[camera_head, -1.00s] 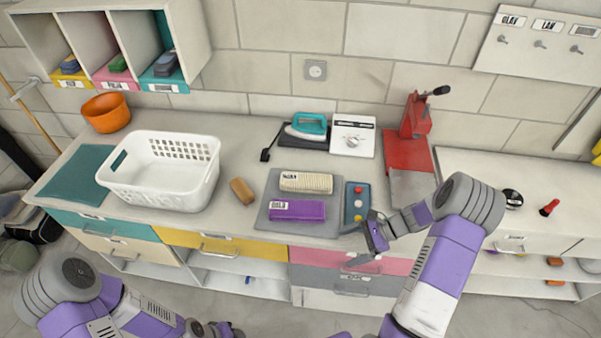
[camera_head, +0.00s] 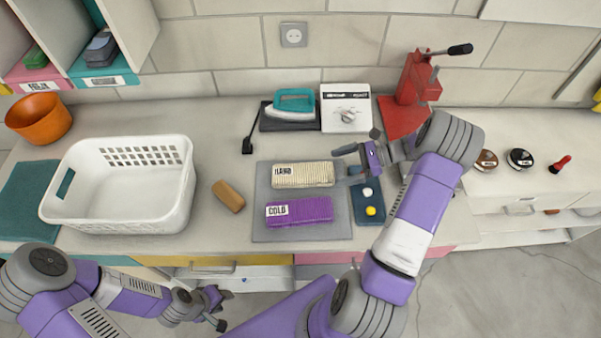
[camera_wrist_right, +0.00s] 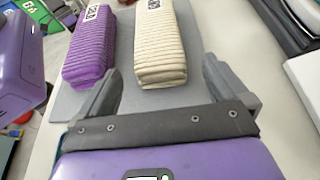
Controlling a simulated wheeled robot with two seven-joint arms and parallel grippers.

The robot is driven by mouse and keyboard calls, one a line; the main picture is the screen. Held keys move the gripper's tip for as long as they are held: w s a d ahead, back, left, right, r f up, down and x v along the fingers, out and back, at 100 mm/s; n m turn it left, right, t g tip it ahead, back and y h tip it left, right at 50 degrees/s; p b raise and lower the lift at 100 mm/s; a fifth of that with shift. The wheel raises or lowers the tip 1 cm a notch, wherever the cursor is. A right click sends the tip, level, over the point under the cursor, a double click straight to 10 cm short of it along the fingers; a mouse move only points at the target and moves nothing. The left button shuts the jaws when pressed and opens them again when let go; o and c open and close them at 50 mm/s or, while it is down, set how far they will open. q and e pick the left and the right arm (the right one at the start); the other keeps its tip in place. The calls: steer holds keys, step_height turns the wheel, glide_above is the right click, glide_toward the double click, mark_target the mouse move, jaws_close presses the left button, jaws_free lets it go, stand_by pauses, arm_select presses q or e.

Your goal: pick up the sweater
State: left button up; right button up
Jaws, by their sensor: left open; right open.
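Two folded knitted bundles lie side by side on a grey mat (camera_head: 262,180). The cream one (camera_head: 312,174) is labelled "HAND" and lies further back; the purple one (camera_head: 318,211) is labelled "COLD" and lies in front. Either could be the sweater. My right gripper (camera_head: 344,167) is open and empty at the right end of the cream bundle. In the right wrist view the cream bundle (camera_wrist_right: 160,40) points toward the gap between the open fingers (camera_wrist_right: 161,70), with the purple bundle (camera_wrist_right: 90,50) to its left. My left gripper (camera_head: 218,307) is open and empty, low in front of the drawers.
A white basket (camera_head: 125,205) and an orange bowl (camera_head: 38,117) stand on the left of the counter. A brown block (camera_head: 229,195) lies left of the mat. An iron (camera_head: 292,104), a white box (camera_head: 346,115) and a red press (camera_head: 415,80) stand behind.

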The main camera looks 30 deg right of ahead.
mark_target(327, 169)
steer(key=x, duration=0.7)
steer(key=shift+w+a+r, duration=0.1)
steer(key=shift+w+a, duration=0.15)
steer(key=shift+a, duration=0.15)
steer(key=shift+c, duration=0.3)
steer(key=c, duration=1.2)
